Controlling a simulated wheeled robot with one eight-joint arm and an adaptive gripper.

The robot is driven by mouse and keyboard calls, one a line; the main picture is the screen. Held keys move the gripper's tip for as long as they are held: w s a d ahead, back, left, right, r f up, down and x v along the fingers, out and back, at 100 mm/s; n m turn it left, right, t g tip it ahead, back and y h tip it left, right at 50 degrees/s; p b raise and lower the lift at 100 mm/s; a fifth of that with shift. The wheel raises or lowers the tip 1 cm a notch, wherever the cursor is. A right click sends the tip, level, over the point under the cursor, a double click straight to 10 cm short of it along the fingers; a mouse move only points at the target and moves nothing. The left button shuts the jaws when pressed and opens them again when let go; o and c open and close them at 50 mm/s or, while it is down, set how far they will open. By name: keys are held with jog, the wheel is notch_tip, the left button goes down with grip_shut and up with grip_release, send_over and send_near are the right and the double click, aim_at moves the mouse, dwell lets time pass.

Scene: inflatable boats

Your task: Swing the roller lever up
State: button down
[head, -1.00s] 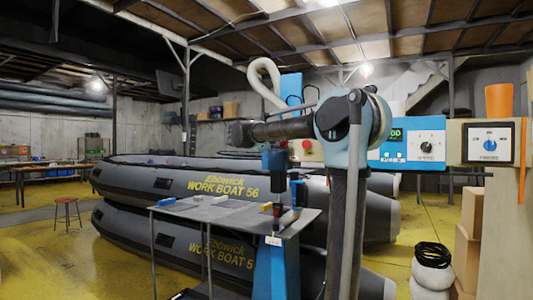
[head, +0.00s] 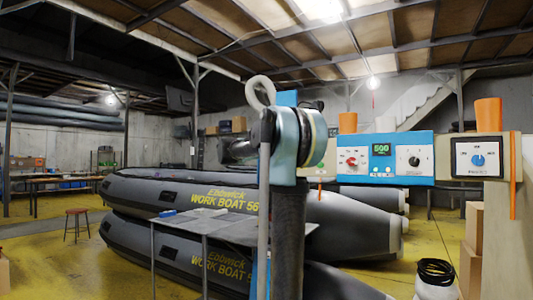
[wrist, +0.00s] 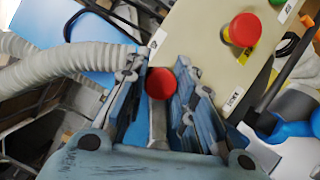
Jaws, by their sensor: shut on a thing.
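In the wrist view, the roller lever shows as a red ball knob (wrist: 160,83) on a grey metal shaft (wrist: 158,125). My gripper (wrist: 159,92) has its blue and grey fingers on both sides of the knob and shaft, closed on the lever. The shaft's lower end runs down between the fingers, and its pivot is hidden. In the head view, my own arm hides the gripper and the lever.
A cream panel with a red mushroom button (wrist: 243,30) lies right of the fingers. A ribbed grey hose (wrist: 60,68) passes at left. A blue control box (head: 385,158) reading 500 and a grey worktable (head: 225,228) stand near my arm. Stacked boats (head: 190,200) lie behind.

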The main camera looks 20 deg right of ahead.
jog(key=shift+w+a+r+n, duration=0.1)
jog(key=shift+w+a+n, duration=0.1)
jog(key=shift+n, duration=0.1)
jog(key=c, duration=1.3)
grip_release()
jog(key=shift+a, duration=0.15)
jog(key=shift+c, duration=0.2)
jog(key=shift+s, duration=0.1)
jog(key=v, duration=1.1)
jog(key=shift+a, duration=0.35)
jog(key=shift+s, duration=0.1)
